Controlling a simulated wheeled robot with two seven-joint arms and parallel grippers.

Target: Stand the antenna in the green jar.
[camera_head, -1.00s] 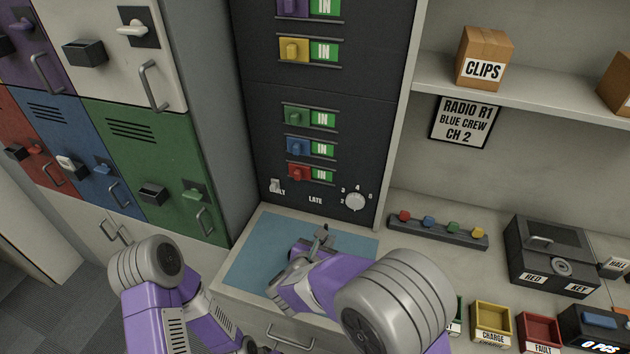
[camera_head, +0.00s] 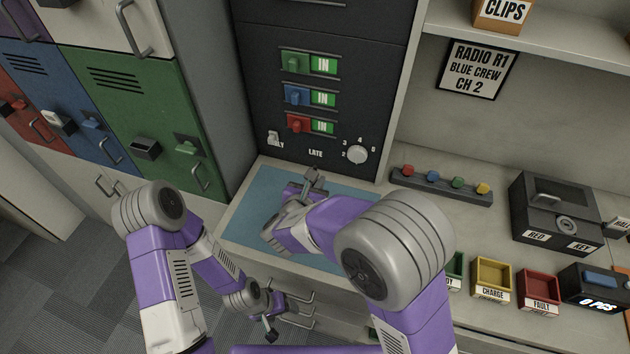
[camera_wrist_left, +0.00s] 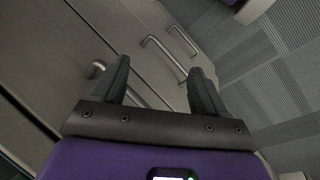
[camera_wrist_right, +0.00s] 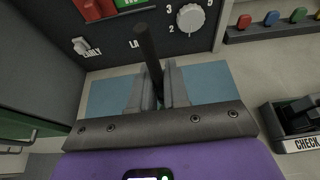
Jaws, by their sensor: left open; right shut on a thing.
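My right gripper (camera_head: 312,184) is over the blue mat (camera_head: 262,195), in front of the dark panel. In the right wrist view, my right gripper (camera_wrist_right: 158,90) is shut on a dark rod, which looks like the antenna (camera_wrist_right: 147,45). The rod sticks out beyond the fingertips, and its lower part is hidden between the fingers. My left gripper (camera_head: 270,328) is low in front of the drawers. In the left wrist view, my left gripper (camera_wrist_left: 162,88) is open and empty. I cannot make out a green jar in any view.
The dark panel holds coloured switches and a white dial (camera_head: 357,154). A rack of coloured knobs (camera_head: 440,187), a black key box (camera_head: 555,215), a yellow bin (camera_head: 492,275) and a red bin (camera_head: 540,287) stand on the right counter.

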